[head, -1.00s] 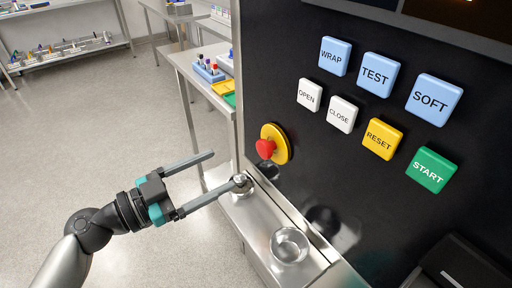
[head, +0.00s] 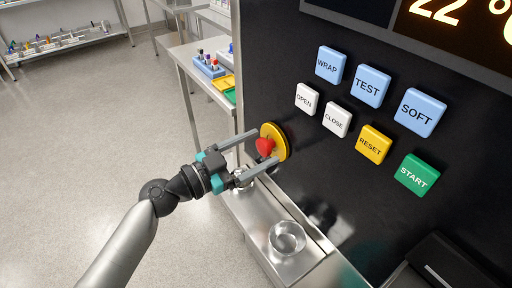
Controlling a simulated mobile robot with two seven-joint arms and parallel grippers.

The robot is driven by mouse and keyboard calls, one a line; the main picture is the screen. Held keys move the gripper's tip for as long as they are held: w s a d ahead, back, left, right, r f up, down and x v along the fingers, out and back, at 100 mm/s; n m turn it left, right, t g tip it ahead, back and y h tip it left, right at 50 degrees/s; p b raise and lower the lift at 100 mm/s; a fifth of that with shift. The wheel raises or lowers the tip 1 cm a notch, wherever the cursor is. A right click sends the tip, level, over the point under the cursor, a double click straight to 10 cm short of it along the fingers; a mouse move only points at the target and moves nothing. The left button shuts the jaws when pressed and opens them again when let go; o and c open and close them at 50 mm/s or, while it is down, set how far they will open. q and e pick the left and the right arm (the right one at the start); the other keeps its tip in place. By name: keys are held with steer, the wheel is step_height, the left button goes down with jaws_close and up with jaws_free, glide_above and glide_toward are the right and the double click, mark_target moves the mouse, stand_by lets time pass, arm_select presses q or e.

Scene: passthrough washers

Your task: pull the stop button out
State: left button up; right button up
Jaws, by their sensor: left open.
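The stop button (head: 264,146) is a red knob on a round yellow plate (head: 279,137), mounted on the black machine panel. My left gripper (head: 266,148) is open. Its two grey fingers reach to the button, one above and one below the red knob in the head view. I cannot tell whether either finger touches the knob. My right gripper is not in view.
Right of the stop button are blue, white, yellow and green keys, including RESET (head: 375,145) and START (head: 417,175). Below is a steel ledge (head: 255,225) with a round metal cup (head: 287,239). A table with a blue tube rack (head: 208,67) stands behind.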

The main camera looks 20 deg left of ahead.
arm_select(q)
jaws_close()
stand_by(0.6)
